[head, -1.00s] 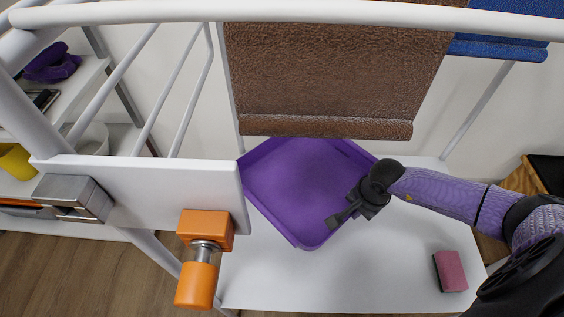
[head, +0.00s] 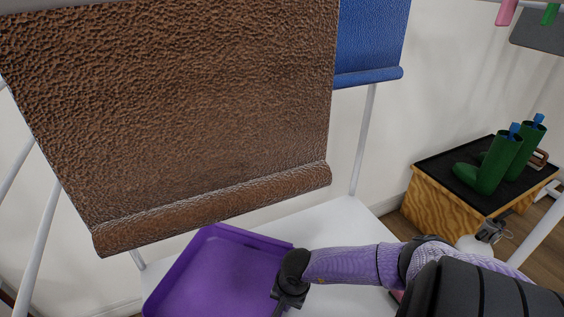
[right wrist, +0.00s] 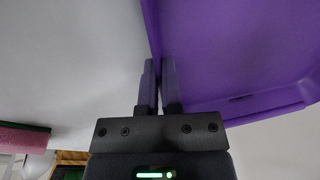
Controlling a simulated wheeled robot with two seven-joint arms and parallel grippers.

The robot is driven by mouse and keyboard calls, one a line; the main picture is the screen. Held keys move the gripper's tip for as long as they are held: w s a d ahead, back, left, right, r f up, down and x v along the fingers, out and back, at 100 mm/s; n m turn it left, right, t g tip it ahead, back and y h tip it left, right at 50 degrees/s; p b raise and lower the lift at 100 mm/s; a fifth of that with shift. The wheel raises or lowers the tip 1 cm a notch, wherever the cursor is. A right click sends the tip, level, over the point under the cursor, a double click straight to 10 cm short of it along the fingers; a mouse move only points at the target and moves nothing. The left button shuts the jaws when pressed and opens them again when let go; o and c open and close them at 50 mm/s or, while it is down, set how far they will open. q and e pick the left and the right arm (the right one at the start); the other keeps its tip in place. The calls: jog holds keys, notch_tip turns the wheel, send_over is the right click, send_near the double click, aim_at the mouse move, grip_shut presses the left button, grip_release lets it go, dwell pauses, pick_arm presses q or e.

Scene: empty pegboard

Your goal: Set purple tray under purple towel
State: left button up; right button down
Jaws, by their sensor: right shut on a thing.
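The purple tray (head: 212,280) is on the white surface in the head view, below the hanging brown towel, with its near part cut off by the bottom edge. It also shows in the right wrist view (right wrist: 225,55). My right gripper (head: 283,303) is at the tray's right side. In the right wrist view its two fingers (right wrist: 159,75) are closed on the tray's wall. No purple towel is in view; a brown towel (head: 190,110) and a blue towel (head: 368,40) hang there. My left gripper is not in view.
The white surface (head: 325,225) has free room behind and right of the tray. A wooden box with a black top (head: 440,205) stands at the right with green boots (head: 495,165) on it. A pink sponge (right wrist: 22,140) shows in the right wrist view. White posts (head: 364,140) stand behind.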

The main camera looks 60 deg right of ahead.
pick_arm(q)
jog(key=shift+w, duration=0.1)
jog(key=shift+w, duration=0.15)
pick_arm(e)
jog(key=c, duration=0.8)
grip_release()
notch_tip(320, 180, up, 3)
jog(key=shift+s+d+r+p, duration=0.1)
jog(key=shift+r+p, duration=0.05)
jog(key=shift+p, duration=1)
pick_arm(q)
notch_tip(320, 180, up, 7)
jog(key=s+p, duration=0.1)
jog(key=p, duration=0.5)
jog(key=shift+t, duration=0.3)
pick_arm(e)
notch_tip(320, 180, up, 9)
jog(key=s, duration=0.1)
jog(key=shift+s, duration=0.3)
jog(key=shift+d, duration=0.1)
